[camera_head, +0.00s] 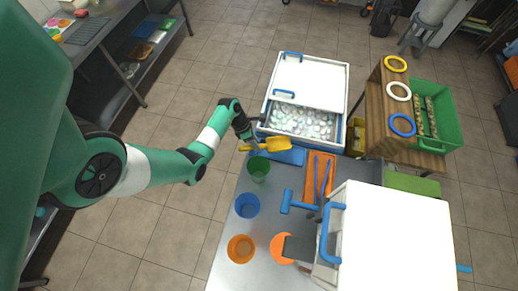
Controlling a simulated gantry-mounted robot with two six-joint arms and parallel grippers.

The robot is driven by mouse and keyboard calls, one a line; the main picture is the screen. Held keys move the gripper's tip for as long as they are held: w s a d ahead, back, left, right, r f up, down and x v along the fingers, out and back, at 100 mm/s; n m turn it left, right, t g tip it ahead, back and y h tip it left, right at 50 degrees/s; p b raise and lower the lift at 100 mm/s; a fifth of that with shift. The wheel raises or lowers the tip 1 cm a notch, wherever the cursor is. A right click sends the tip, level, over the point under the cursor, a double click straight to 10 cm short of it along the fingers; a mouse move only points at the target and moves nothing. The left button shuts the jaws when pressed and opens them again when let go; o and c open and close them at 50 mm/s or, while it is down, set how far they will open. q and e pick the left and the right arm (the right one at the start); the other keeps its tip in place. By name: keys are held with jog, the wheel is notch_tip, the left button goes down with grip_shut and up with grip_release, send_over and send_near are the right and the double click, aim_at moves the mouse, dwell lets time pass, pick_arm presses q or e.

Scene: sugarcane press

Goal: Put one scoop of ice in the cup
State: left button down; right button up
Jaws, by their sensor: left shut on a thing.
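A yellow scoop (278,144) is at the near edge of the white ice chest (347,92). My left gripper (253,141) is shut on the scoop at its left side, by the chest's near left corner. Whether the scoop holds ice is too small to tell. The chest's lid covers the far part, and ice (303,121) shows in the uncovered near part. A green cup (259,170), a blue cup (247,206) and an orange cup (240,249) stand in a column on the grey table. My right gripper is not in view.
A blue tray (293,156) lies under the scoop. An orange tray (320,170) with tongs and a blue tool (298,203) lie right of the cups. The white press (395,240) stands front right, with another orange container (282,247) beside it.

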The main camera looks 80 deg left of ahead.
pick_arm(q)
jog(key=shift+f+b, duration=0.8)
jog(key=shift+f, duration=1)
jog(key=shift+f, duration=0.25)
jog(key=c, duration=0.7)
grip_release()
jog(key=shift+o, duration=0.2)
jog(key=shift+r, duration=0.2)
jog(key=p+v, duration=0.4)
jog(key=v, duration=0.8)
jog(key=shift+r, duration=0.1)
